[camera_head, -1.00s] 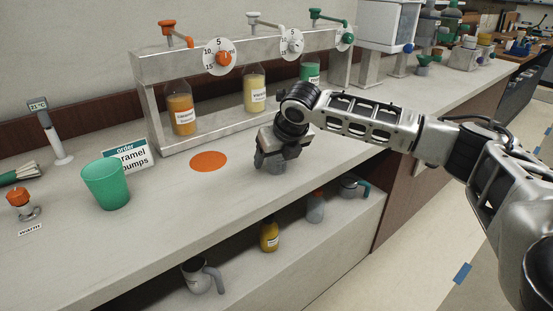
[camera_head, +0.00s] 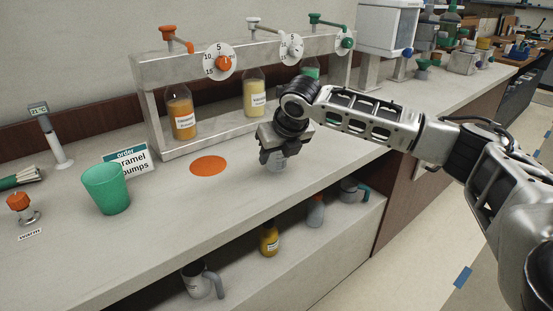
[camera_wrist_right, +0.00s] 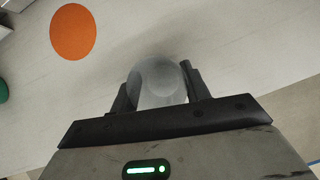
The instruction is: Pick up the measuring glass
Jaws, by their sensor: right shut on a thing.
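The measuring glass (camera_head: 276,161) is a small clear grey cup, at the front part of the counter right of the orange disc. My right gripper (camera_head: 273,152) is over it with its fingers pointing down and is shut on it. In the right wrist view the glass (camera_wrist_right: 158,82) sits between the two fingers of the right gripper (camera_wrist_right: 156,90), one on each side. I cannot tell whether its base touches the counter. My left gripper is not in view.
An orange disc (camera_head: 208,166) lies flat on the counter. A green cup (camera_head: 106,189) and an order card (camera_head: 139,158) stand to the left. A metal dispenser rack (camera_head: 150,108) with bottles stands behind. A lower shelf holds a mug (camera_head: 197,282) and a yellow bottle (camera_head: 269,240).

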